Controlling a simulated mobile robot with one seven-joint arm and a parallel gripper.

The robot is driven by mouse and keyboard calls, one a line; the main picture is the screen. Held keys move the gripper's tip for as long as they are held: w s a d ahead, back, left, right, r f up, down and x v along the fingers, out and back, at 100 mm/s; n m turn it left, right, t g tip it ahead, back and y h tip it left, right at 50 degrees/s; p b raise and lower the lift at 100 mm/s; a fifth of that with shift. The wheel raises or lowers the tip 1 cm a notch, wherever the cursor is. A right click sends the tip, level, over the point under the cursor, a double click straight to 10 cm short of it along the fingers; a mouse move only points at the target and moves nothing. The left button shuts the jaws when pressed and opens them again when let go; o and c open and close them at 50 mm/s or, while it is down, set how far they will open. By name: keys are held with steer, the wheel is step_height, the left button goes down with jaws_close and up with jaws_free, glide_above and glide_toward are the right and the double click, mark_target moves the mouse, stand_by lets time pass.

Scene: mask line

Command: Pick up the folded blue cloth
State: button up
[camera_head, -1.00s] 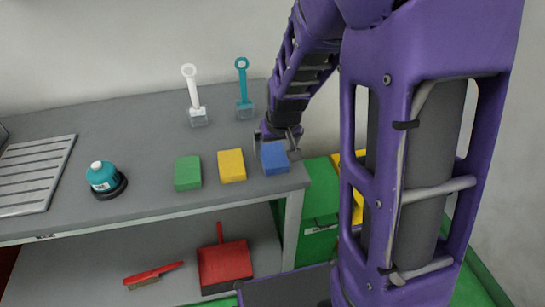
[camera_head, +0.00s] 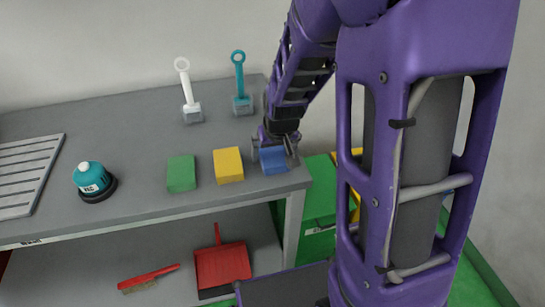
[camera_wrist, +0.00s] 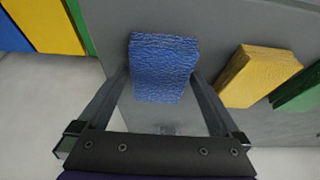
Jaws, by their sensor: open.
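The folded blue cloth (camera_head: 273,161) is a thick blue block lying on the grey worktop near its right end. It also shows in the wrist view (camera_wrist: 162,68), between the two finger lines at their far end. My gripper (camera_head: 272,150) is open over the cloth, with a finger on either side of it. In the head view the gripper hides the cloth's back part.
A yellow cloth (camera_head: 228,165) lies close left of the blue one, with a green cloth (camera_head: 181,174) beyond it. The worktop's right edge is near.

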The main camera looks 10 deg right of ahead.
mark_target(273, 154)
steer(key=shift+c, duration=0.3)
steer(key=c, duration=1.1)
steer(key=shift+o, duration=0.2)
step_height(273, 154, up, 10)
steer(key=p, duration=0.2)
steer(key=shift+r, duration=0.25)
